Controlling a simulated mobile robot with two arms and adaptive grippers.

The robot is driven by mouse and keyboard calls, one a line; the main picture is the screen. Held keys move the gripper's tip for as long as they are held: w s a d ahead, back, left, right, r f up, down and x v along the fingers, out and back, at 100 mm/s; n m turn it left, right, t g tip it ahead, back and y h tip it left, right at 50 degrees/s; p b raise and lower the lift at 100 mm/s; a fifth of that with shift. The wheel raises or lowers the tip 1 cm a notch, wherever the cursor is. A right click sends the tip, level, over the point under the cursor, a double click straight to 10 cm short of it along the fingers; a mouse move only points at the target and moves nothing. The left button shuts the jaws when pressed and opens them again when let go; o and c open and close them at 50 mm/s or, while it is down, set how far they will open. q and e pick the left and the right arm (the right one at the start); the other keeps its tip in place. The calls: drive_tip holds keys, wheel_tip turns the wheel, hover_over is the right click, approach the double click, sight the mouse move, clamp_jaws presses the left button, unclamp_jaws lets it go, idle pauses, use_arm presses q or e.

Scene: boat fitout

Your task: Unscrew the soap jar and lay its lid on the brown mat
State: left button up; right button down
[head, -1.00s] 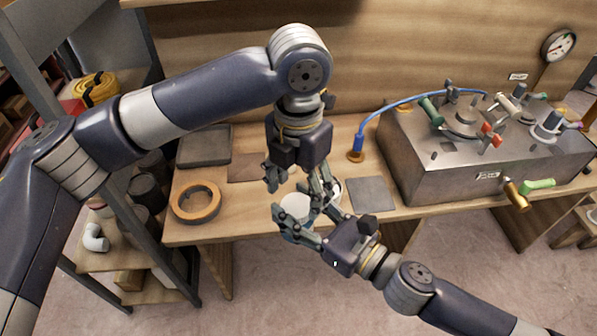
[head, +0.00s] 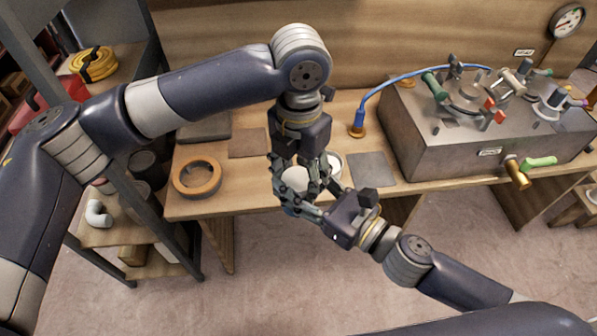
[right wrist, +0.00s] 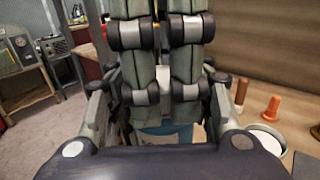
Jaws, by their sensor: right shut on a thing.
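The soap jar, a blue body with a white lid (head: 296,180), stands by the front edge of the bench, partly hidden by fingers. Its blue body (right wrist: 172,131) shows low in the right wrist view. My right gripper (head: 302,198) is shut on the jar from the front right. My left gripper (head: 296,168) points down just above the lid; its fingers overlap those of the right, so its opening and any contact are unclear. The brown mat (head: 248,142) lies bare on the bench, behind and left of the jar.
A white round container (head: 335,163) stands close right of the jar, beside a grey mat (head: 371,168). A metal box with valves (head: 450,135) and a blue hose fill the right side.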

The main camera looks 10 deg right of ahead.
use_arm(q)
drive_tip(key=shift+o, duration=0.3)
drive_tip(key=shift+r, duration=0.1)
wheel_tip(320, 180, up, 4)
drive_tip(key=shift+w+a+r, duration=0.1)
drive_tip(key=shift+a+r, duration=0.1)
drive_tip(key=shift+r, duration=1.55)
drive_tip(key=shift+c, duration=0.4)
drive_tip(key=shift+f, duration=3.85)
drive_tip(key=c, duration=1.1)
drive_tip(key=o, duration=1.2)
